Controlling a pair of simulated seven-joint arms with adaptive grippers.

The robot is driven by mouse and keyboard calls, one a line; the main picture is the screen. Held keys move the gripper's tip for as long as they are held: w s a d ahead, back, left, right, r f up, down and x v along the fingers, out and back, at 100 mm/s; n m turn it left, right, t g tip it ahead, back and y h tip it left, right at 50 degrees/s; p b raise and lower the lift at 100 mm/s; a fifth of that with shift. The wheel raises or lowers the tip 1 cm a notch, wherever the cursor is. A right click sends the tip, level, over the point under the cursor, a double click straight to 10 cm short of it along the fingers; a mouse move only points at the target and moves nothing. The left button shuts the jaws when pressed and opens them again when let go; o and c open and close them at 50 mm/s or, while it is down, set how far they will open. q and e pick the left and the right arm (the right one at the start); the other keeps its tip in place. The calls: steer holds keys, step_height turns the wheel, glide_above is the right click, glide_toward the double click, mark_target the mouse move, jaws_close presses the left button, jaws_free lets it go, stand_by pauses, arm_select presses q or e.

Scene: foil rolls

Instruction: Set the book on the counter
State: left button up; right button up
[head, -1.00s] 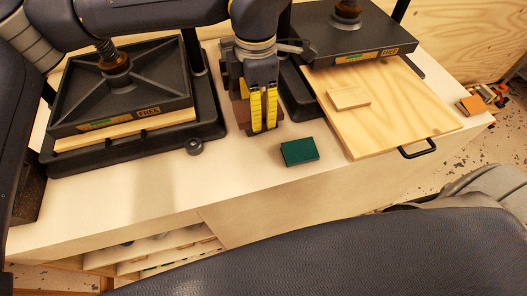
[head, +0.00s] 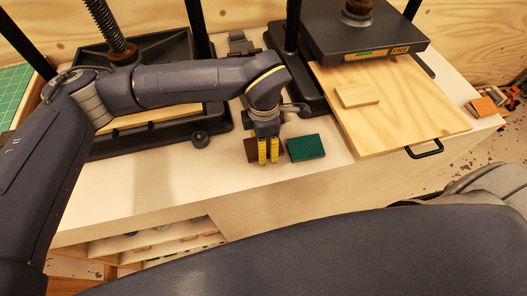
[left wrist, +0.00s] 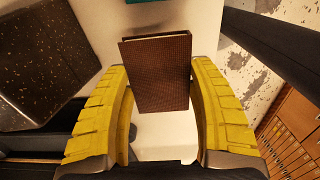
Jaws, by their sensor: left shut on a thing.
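My left gripper (head: 268,161) is shut on a brown book, with its yellow fingers pointing down over the counter (head: 150,185). In the left wrist view the brown book (left wrist: 158,72) stands between the two yellow fingers (left wrist: 160,115). In the head view its dark brown side (head: 251,150) shows just left of the fingers, and the rest is hidden. I cannot tell whether it touches the counter. A green book (head: 306,147) lies flat on the counter just right of the gripper. My right gripper is not in view.
A black press (head: 170,125) stands left, partly behind my arm. Another press (head: 365,45) stands at the back right, with a wooden board (head: 400,115) carrying a small wooden block (head: 357,95). The counter's front left is clear. An orange-brown block (head: 483,106) sits at the right end.

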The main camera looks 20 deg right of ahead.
arm_select(q)
steer(key=shift+f, duration=2.1)
steer(key=shift+f, duration=0.1)
steer(key=o, duration=1.2)
steer(key=shift+c, duration=0.2)
step_height(320, 180, up, 12)
steer(key=shift+r, duration=0.1)
